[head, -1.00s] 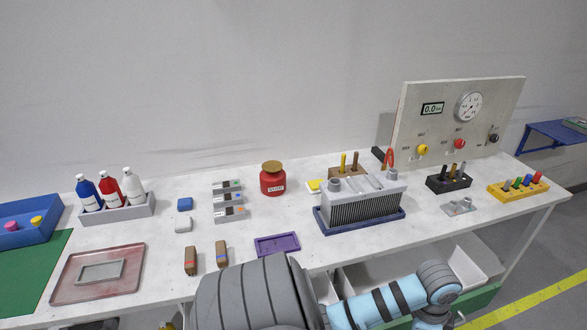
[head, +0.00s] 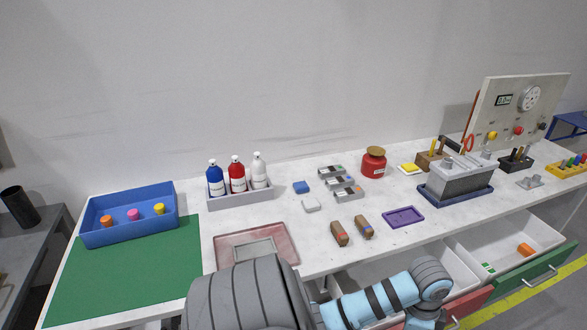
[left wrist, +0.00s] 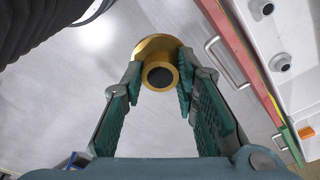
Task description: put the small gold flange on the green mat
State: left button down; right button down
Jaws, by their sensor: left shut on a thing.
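The small gold flange (left wrist: 156,60) shows in the left wrist view, with a round rim and a dark bore. My left gripper (left wrist: 158,84) is shut on it, one finger on each side. In the head view the flange and the left gripper's fingers are not visible. The green mat (head: 127,268) lies flat at the left end of the bench in the head view, with a bare surface. My right gripper is not in either view.
A blue bin (head: 130,239) with several coloured pegs stands at the mat's back edge. A pinkish tray (head: 287,239) lies right of the mat. Bottles stand in a grey rack (head: 239,205) behind it. Open drawers (head: 505,240) jut out at the front right.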

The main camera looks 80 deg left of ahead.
aim_at(117, 284)
jog(key=k, duration=1.2)
jog(key=u, duration=1.6)
